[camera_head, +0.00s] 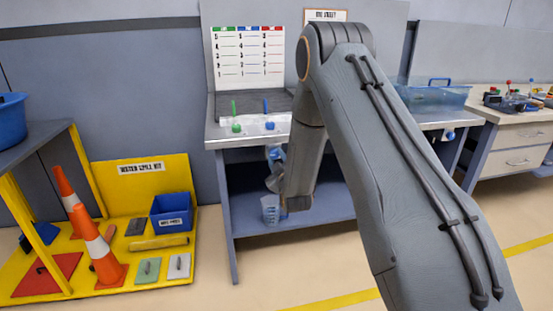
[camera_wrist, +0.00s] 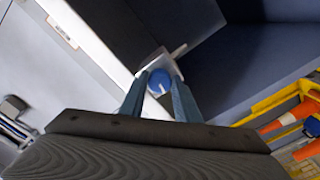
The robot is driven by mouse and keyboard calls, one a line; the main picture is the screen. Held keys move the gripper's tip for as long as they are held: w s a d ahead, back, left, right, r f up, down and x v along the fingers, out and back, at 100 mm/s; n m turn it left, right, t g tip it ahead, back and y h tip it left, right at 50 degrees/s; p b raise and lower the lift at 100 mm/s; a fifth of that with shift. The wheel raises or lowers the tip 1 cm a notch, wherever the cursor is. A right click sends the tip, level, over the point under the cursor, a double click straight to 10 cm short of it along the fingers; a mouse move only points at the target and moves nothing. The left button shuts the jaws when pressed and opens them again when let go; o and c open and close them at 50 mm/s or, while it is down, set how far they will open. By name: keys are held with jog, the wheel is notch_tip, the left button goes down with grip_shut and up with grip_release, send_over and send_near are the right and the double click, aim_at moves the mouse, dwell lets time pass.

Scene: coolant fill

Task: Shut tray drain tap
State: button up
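A round blue tap knob (camera_wrist: 159,80) with a white stripe shows in the wrist view, on a pale block under the bench's white edge. A short pale stem sticks out beside it, up and to the right. My gripper (camera_wrist: 160,88) has one finger on each side of the knob. The fingers look apart, and I cannot tell whether they touch it. In the head view the blue tap (camera_head: 274,153) shows under the bench front, with my gripper (camera_head: 274,172) just below it, partly hidden by my arm. A second blue knob (camera_head: 449,134) is under the bench further right.
A clear measuring jug (camera_head: 270,209) stands on the bench's lower shelf (camera_head: 243,217), close below my gripper. A green and a blue item stand on the steel bench top (camera_head: 222,133). A yellow spill kit stand (camera_head: 130,193) with an orange cone (camera_head: 90,230) is at left.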

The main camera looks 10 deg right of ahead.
jog(key=shift+m, duration=0.3)
jog(key=m, duration=0.3)
jog(key=shift+b, duration=0.35)
jog(key=m, duration=0.4)
jog(key=shift+a+f, duration=0.1)
jog(key=m+b, duration=0.1)
jog(key=m, duration=0.2)
jog(key=shift+m, duration=0.3)
jog(key=shift+a+m, duration=0.1)
jog(key=shift+m, duration=1.8)
jog(key=o, duration=1)
jog(key=shift+o, duration=0.2)
